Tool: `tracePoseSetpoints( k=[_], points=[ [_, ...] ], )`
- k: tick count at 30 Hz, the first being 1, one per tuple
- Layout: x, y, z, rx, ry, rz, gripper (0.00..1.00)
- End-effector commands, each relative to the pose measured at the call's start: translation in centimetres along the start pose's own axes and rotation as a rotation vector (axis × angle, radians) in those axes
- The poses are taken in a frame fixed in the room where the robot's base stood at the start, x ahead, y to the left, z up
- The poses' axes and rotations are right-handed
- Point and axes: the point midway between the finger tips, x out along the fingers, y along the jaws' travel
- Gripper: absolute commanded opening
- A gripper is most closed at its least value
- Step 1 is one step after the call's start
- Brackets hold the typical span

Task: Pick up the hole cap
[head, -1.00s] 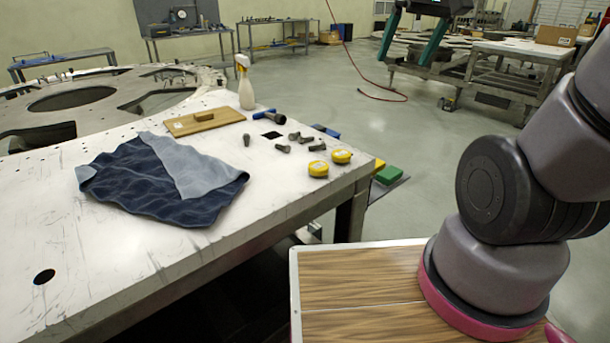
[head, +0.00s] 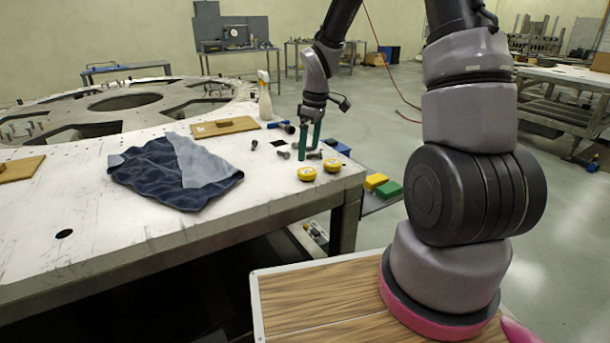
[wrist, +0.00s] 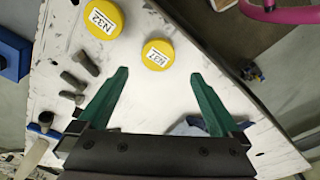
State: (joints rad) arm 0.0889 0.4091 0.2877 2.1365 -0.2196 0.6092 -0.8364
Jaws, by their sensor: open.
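Two yellow round caps with white labels lie on the white plate (head: 270,190) near its right corner. The left cap (head: 306,174) appears in the wrist view as the middle yellow cap (wrist: 158,55), just beyond and between the fingertips. The right cap (head: 331,166) appears in the wrist view at upper left (wrist: 104,18), outside the fingers. My gripper (head: 308,155) has green fingers pointing down over the plate, just behind the caps. It is open and empty, also in the wrist view (wrist: 160,73). I cannot tell which cap the task means.
Several dark bolts (wrist: 77,82) lie beside the gripper. A blue cloth (head: 165,175), wooden board (head: 225,127), spray bottle (head: 264,98) and blue-handled tool (head: 281,126) are on the plate. Yellow (head: 376,181) and green (head: 390,189) blocks sit beyond the plate's right edge.

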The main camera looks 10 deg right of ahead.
Motion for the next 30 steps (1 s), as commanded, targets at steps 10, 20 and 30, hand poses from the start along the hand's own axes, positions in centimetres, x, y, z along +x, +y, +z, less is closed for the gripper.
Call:
tracePoseSetpoints(
  k=[10, 20, 30],
  points=[
    [3.5, 0.2, 0.2, 0.001, -0.002, -0.002, 1.0],
    [7.2, 0.4, 0.3, 0.002, 0.0, 0.0, 1.0],
    [7.2, 0.5, 0.2, 0.002, 0.001, 0.0, 0.5]
  ],
)
